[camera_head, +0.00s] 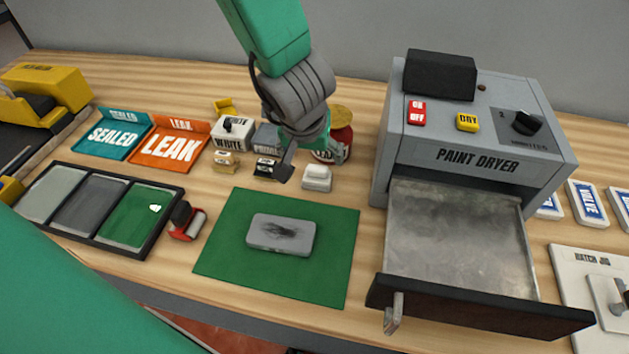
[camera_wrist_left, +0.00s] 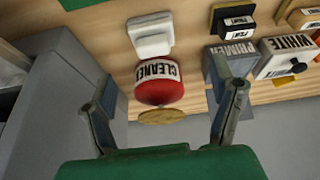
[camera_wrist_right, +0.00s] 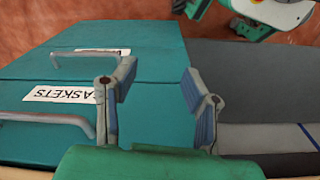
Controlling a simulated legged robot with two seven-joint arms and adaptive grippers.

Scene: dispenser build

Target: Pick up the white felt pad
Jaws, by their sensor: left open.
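The white felt pad (camera_head: 317,178) is a small white block with a raised top. It lies on the wooden table just behind the green mat's back edge. It also shows in the left wrist view (camera_wrist_left: 150,36), beyond the red cleaner can (camera_wrist_left: 158,88). My left gripper (camera_head: 313,162) is open and empty, pointing down above the table, close behind the pad and in front of the can. In the left wrist view its fingers (camera_wrist_left: 164,97) are spread wide, with the can between them. My right gripper (camera_wrist_right: 157,76) is open and empty above teal drawers.
The paint dryer (camera_head: 478,150) stands right of the pad with its tray (camera_head: 455,240) pulled out. A grey smudged plate (camera_head: 281,234) lies on the green mat (camera_head: 228,222). The primer box (camera_head: 268,138), white-paint box (camera_head: 231,131) and small stamps crowd the left side.

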